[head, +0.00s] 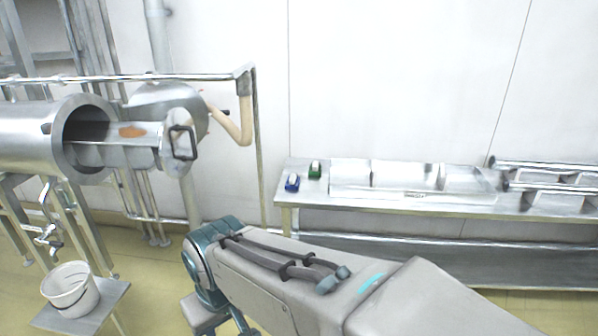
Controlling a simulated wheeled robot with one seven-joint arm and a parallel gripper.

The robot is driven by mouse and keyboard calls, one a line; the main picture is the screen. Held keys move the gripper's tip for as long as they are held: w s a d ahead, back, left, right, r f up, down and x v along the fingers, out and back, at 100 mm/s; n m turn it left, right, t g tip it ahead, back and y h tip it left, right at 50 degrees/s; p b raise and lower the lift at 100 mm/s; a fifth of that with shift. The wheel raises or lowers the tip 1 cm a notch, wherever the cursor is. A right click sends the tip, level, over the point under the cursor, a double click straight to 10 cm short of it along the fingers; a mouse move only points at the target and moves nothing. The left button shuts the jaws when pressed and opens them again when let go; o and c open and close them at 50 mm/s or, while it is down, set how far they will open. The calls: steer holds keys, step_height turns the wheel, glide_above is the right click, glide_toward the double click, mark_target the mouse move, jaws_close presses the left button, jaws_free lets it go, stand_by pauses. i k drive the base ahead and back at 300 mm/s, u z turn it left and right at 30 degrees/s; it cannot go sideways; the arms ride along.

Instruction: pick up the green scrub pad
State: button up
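A small green scrub pad (315,172) with a white part on top lies near the left end of the steel table (312,196), toward its back. A similar blue pad (292,185) with a white part lies in front of it and to its left; a small gap separates them. My arm reaches in from the lower right, well in front of the table and below the pads in the picture.
Shiny sheet-metal pieces (405,178) cover the table right of the pads, with metal tubes (545,168) at the far right. A steel cylinder machine (28,138) with a railing stands left. A white bucket (70,290) sits on a low stand.

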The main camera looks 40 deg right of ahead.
mark_target(315, 169)
steer(key=z, duration=1.3)
